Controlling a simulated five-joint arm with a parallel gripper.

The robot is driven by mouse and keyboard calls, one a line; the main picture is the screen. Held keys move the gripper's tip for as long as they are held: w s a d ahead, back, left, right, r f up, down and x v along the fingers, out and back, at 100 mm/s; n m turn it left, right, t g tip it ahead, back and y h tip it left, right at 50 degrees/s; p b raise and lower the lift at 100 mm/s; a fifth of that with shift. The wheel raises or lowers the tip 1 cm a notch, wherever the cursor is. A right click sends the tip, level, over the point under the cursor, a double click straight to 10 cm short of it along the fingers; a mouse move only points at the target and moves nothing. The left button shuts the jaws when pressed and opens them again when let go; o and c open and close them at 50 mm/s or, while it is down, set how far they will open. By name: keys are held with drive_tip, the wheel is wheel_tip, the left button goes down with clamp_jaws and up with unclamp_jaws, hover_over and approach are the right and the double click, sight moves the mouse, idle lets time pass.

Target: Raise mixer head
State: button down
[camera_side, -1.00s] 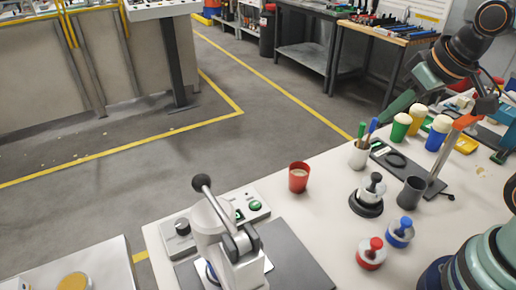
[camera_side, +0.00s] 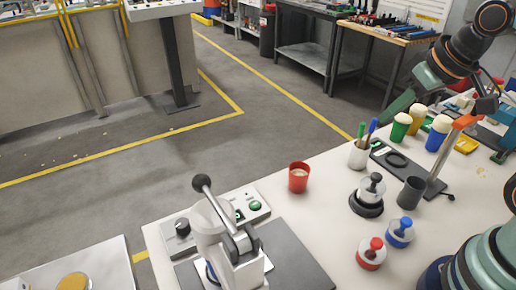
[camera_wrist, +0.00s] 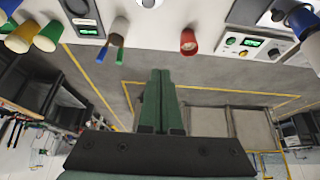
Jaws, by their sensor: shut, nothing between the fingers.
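The mixer (camera_side: 228,240) is a white machine at the bottom centre of the side view. A lever with a black ball knob (camera_side: 202,183) sticks up from its head. It stands by a grey mat, and its lower part is cut off by the frame edge. My gripper (camera_wrist: 160,75) shows in the wrist view as two green fingers pressed together, with nothing between them. In the side view its green fingers (camera_side: 396,106) point down and left at the upper right, behind the cups and far from the mixer.
A control panel (camera_side: 182,228) with a dial and green button adjoins the mixer. A red cup (camera_side: 298,178), a white pen cup (camera_side: 359,154), a grey cup (camera_side: 411,193) and red (camera_side: 371,254) and blue (camera_side: 399,232) knobbed pieces stand on the white table. Its middle right has bare patches.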

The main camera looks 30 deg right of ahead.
drive_tip(key=c, duration=1.1)
unclamp_jaws()
drive_tip(key=o, duration=0.5)
drive_tip(key=shift+w+a+r, duration=0.25)
drive_tip(key=shift+r, duration=0.05)
drive_tip(key=shift+o, duration=0.3)
drive_tip(key=w+a+r+n+g+y, duration=0.1)
drive_tip(key=w+a+r, duration=0.3)
drive_tip(key=a+r, duration=0.2)
drive_tip(key=shift+w+a+g, duration=0.3)
drive_tip(key=shift+a+g, duration=0.1)
drive_tip(key=shift+a, duration=0.45)
wheel_tip(320, 180, up, 3)
drive_tip(key=n+g+h, duration=0.1)
drive_tip(key=n+g, duration=0.1)
drive_tip(key=g, duration=0.2)
hover_over(199, 176)
wheel_tip(199, 176, down, 12)
drive_tip(key=shift+r, duration=0.1)
